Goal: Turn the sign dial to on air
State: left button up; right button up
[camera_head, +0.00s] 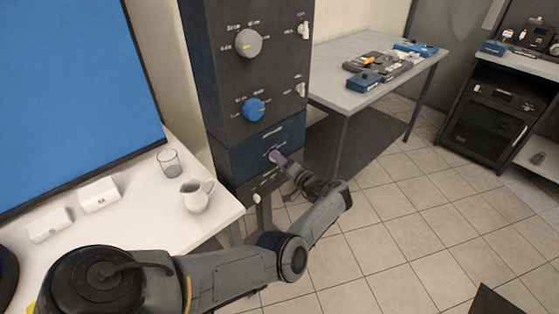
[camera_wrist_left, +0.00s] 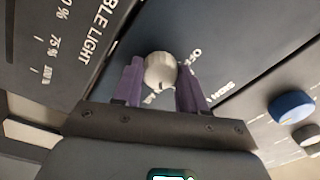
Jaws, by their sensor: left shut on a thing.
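The sign dial (camera_wrist_left: 160,70) is a small light grey knob on a dark panel in the left wrist view. Parts of the words "OFF" and "SIGN" show beside it, and other lettering is partly covered by a finger. My left gripper (camera_wrist_left: 160,84) has its purple fingers on either side of the dial and is shut on it. In the head view my left gripper (camera_head: 277,157) reaches the lower blue part of the dark cabinet (camera_head: 228,80), and its fingers hide the dial. Which mark the dial points at I cannot tell. My right gripper is not in view.
A grey dial (camera_head: 248,43) and a blue dial (camera_head: 253,109) sit higher on the cabinet, with small white switches at its right edge. A white table (camera_head: 140,230) with a jug (camera_head: 197,195) and a glass (camera_head: 169,162) stands left. A grey table (camera_head: 345,98) stands behind right.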

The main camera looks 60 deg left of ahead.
pick_arm(q)
jog(key=o, duration=1.1)
jog(key=shift+c, duration=0.2)
jog(key=b+v, duration=0.1)
jog(key=v, duration=0.9)
jog(key=shift+d, duration=0.4)
jog(key=shift+w, duration=0.1)
